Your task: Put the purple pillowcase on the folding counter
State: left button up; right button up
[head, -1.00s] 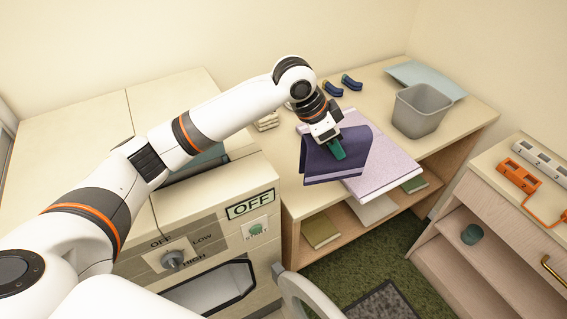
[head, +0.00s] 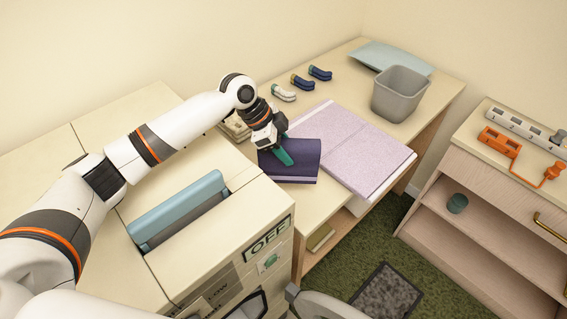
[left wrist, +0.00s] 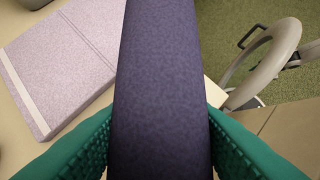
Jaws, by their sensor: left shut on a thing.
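The purple pillowcase (head: 302,161) is dark purple and folded, with a lighter stripe near its edge. My left gripper (head: 284,156) has teal fingers and is shut on it. The pillowcase is over the left part of the folding counter (head: 318,203), beside a lilac folded cloth (head: 365,155). I cannot tell whether it touches the counter. In the left wrist view the pillowcase (left wrist: 160,90) runs between the two teal fingers and fills the middle. My right gripper is not in view.
A grey bin (head: 400,95), several small socks (head: 302,82) and a pale blue cloth (head: 390,57) are at the counter's back. A washer-like machine (head: 160,270) with an open round door stands in front left. A shelf cabinet (head: 480,200) is at right.

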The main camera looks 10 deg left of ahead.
pick_arm(q)
notch_tip(320, 180, down, 5)
jog(key=shift+f+p, duration=0.2)
jog(key=shift+p, duration=0.25)
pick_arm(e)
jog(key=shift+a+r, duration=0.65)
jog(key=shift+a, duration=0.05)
pick_arm(q)
jog(key=o, duration=1)
jog(key=shift+a, duration=0.1)
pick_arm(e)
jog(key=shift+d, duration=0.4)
pick_arm(q)
jog(key=shift+r, duration=0.1)
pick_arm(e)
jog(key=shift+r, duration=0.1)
